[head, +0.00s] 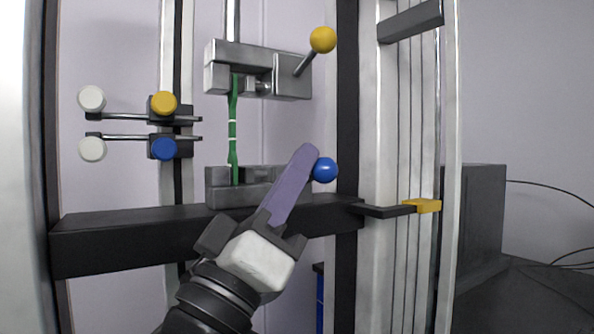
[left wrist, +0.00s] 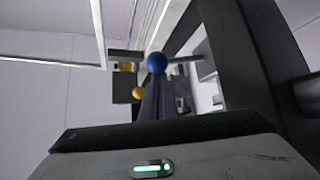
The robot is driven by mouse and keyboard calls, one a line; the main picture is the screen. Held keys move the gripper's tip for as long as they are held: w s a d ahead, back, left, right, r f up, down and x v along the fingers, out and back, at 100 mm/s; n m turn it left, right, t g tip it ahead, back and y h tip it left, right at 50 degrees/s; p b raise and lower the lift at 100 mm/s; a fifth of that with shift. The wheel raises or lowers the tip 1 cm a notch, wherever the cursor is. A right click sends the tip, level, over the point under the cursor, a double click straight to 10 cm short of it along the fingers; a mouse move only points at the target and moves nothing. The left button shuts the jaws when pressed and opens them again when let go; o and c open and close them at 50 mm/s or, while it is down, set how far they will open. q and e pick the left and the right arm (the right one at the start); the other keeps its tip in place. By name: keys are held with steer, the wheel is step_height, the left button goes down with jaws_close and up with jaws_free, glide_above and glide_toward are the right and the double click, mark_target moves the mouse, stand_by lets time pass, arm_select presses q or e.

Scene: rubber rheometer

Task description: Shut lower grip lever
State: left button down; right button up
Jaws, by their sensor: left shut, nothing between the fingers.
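The lower grip (head: 226,196) is a grey metal block on the dark crossbeam, with the lower end of a green dumbbell strip (head: 233,130) in it. Its lever ends in a blue ball (head: 324,170), right of the grip; the lever's rod is hidden behind my gripper. My left gripper (head: 308,152) is shut and empty, its purple fingers reaching up and right in front of the grip, with the tips right beside the blue ball. Contact cannot be told. In the left wrist view the blue ball (left wrist: 156,62) shows just beyond the fingers (left wrist: 158,95). My right gripper is not in view.
The upper grip (head: 290,78) has a lever with a yellow ball (head: 323,39). Two extensometer arms with a yellow knob (head: 164,104) and a blue knob (head: 164,148) stand left of the strip. The dark crossbeam (head: 120,240) runs below. A yellow tab (head: 424,205) is on the right column.

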arm_select(q)
steer(key=m+h, duration=0.1)
steer(key=f+m+g+h+b, duration=0.1)
steer(key=f+m+h, duration=0.1)
steer(key=m, duration=0.1)
steer(key=shift+s+d+f+g, duration=0.15)
steer(key=shift+d+f+g, duration=0.05)
steer(key=shift+f+g, duration=0.1)
steer(key=shift+f, duration=0.1)
steer(key=shift+d+f, duration=0.1)
stand_by(0.5)
steer(key=b, duration=0.2)
glide_toward(313, 176)
steer(key=v, duration=0.3)
steer(key=shift+f, duration=0.2)
